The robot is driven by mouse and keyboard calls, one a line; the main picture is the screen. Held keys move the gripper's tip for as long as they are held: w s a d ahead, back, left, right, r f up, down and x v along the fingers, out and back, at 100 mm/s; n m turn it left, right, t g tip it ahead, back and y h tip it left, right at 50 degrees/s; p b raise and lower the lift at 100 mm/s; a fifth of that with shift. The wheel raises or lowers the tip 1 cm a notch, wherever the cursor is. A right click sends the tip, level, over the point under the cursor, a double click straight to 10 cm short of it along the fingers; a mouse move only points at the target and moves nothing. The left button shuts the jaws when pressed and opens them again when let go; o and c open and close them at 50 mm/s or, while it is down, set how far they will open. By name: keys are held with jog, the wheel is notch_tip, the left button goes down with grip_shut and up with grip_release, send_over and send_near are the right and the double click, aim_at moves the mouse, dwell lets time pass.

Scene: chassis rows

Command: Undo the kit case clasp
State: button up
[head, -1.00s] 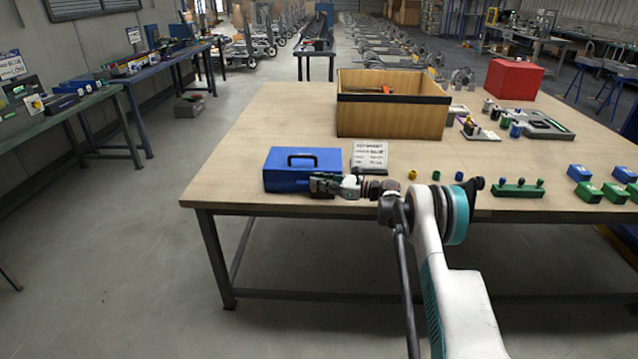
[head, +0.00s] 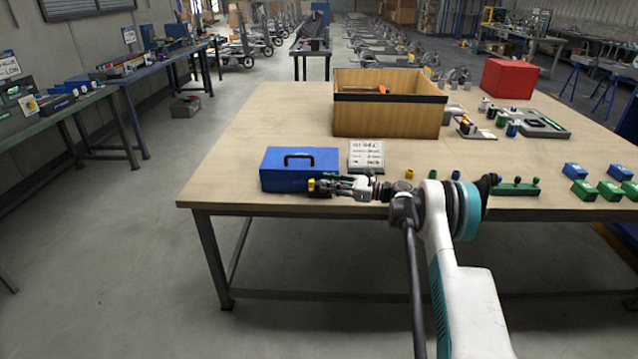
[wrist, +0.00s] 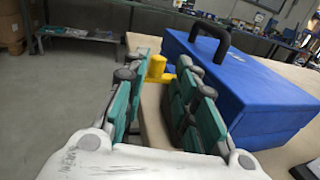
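The kit case is a blue box (head: 298,169) with a black handle, shut, near the front edge of the table. It fills the right side of the wrist view (wrist: 240,90). A yellow clasp (wrist: 156,70) sticks out from its front face; it also shows as a small yellow spot in the head view (head: 311,185). My gripper (wrist: 166,72) is open in front of the case, its two green-padded fingers apart with the yellow clasp between and just beyond the tips. The right finger hides part of the clasp, so I cannot tell whether they touch.
A white label stand (head: 367,155) is right of the case. A wooden crate (head: 390,118) stands behind it. Small coloured pegs, a green block (head: 515,190) and several blue and green blocks are to the right. The tabletop (head: 240,135) left of the crate is clear.

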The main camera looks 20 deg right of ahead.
jog(key=v, duration=0.7)
